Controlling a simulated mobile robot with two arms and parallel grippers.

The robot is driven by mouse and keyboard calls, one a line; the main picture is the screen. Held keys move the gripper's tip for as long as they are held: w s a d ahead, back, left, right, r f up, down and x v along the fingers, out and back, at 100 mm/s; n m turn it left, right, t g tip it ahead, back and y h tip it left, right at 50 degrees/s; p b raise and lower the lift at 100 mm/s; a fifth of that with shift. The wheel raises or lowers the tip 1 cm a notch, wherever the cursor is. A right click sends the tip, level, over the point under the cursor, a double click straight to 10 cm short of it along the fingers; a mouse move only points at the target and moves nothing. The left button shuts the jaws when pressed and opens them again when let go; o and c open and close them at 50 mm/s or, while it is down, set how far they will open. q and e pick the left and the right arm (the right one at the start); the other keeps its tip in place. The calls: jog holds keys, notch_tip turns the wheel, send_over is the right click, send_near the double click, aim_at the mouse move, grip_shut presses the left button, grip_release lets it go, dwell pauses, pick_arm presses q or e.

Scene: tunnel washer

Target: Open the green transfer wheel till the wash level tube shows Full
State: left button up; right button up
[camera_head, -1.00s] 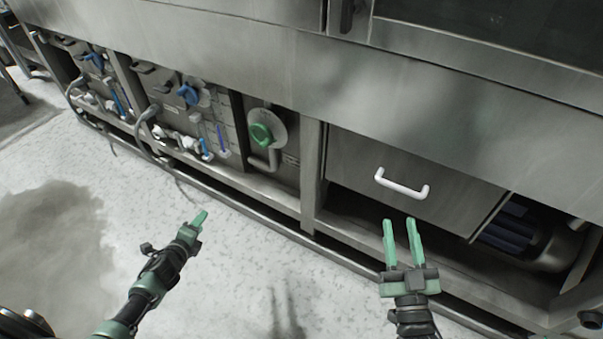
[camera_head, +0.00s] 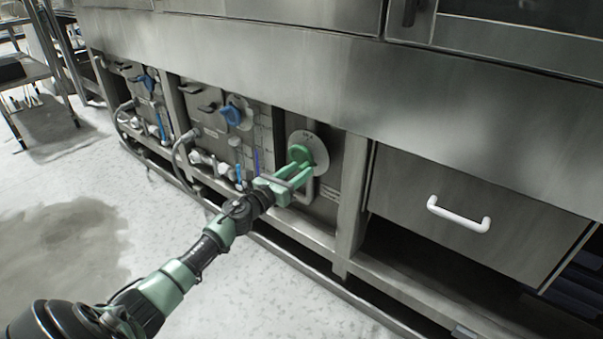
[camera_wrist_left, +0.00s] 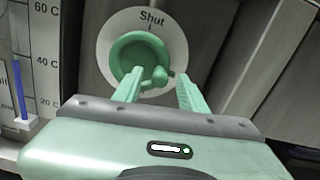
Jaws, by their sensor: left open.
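The green transfer wheel (camera_head: 300,153) sits on a round pale plate on the machine's lower panel. In the left wrist view the wheel (camera_wrist_left: 128,50) faces me, with a small knob at its lower right and "Shut" on the plate above. My left gripper (camera_head: 301,171) is open at the wheel. In the wrist view its fingers (camera_wrist_left: 158,90) stand either side of the knob; I cannot tell whether they touch it. A tube with blue in it (camera_wrist_left: 20,85) shows at the left edge, its label cut off. My right gripper is out of view.
A blue valve handle (camera_head: 231,115) and thin blue tubes are left of the wheel. A frame post (camera_head: 352,200) and a drawer front with a white handle (camera_head: 459,214) are to the right. Open floor (camera_head: 270,290) lies in front.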

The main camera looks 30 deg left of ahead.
pick_arm(q)
jog(key=shift+w+d, duration=0.1)
jog(key=shift+w, duration=0.55)
grip_shut()
